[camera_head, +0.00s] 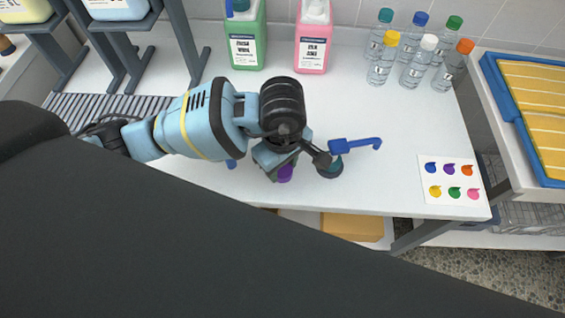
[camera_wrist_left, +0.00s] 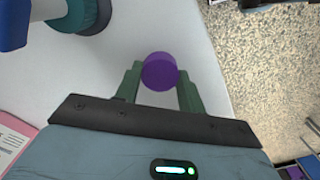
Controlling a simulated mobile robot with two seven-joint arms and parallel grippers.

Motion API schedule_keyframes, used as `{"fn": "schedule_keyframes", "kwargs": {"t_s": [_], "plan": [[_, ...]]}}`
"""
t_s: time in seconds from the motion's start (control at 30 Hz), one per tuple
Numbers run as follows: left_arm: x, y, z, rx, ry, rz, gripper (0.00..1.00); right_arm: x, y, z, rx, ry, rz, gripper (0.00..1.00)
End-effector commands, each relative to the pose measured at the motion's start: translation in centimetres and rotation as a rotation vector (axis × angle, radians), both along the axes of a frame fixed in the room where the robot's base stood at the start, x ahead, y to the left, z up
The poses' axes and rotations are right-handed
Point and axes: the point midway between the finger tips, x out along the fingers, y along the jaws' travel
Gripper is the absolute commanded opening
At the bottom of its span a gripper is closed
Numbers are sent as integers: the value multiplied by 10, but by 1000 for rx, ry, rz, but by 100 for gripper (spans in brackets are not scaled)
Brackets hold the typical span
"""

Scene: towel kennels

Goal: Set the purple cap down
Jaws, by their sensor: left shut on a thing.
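The purple cap (camera_wrist_left: 160,72) is a short round disc, held between the two green fingertips of my left gripper (camera_wrist_left: 158,84) in the left wrist view. In the head view the purple cap (camera_head: 285,173) shows just below my left gripper (camera_head: 279,163), near the front edge of the white table (camera_head: 410,165). The gripper is shut on the cap's sides. I cannot tell whether the cap touches the table or hangs just above it. My right gripper is not in view.
A teal round item (camera_head: 330,168) with a blue lever-like part (camera_head: 355,146) stands close to the right of my left gripper. A card with coloured drops (camera_head: 453,180) lies at the right. Several capped bottles (camera_head: 413,65) stand at the back. The table's middle right is clear.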

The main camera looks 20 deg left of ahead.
Motion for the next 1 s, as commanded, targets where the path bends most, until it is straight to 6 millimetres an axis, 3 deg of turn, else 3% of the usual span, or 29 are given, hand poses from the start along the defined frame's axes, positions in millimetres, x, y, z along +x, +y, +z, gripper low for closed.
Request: {"fn": "schedule_keyframes", "kwargs": {"t_s": [0.17, 0.2, 0.33, 0.73, 1.0], "plan": [[0, 0, -4, 0, 1, 0, 18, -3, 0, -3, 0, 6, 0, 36], [0, 0, -3, 0, 1, 0, 43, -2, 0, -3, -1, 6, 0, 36], [0, 0, -3, 0, 0, 1, 60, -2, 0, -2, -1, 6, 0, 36], [1, 0, 5, -1, -3, 0, 61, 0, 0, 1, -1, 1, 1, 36], [1, 0, 51, -2, -6, 0, 61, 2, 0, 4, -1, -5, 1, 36]]}}
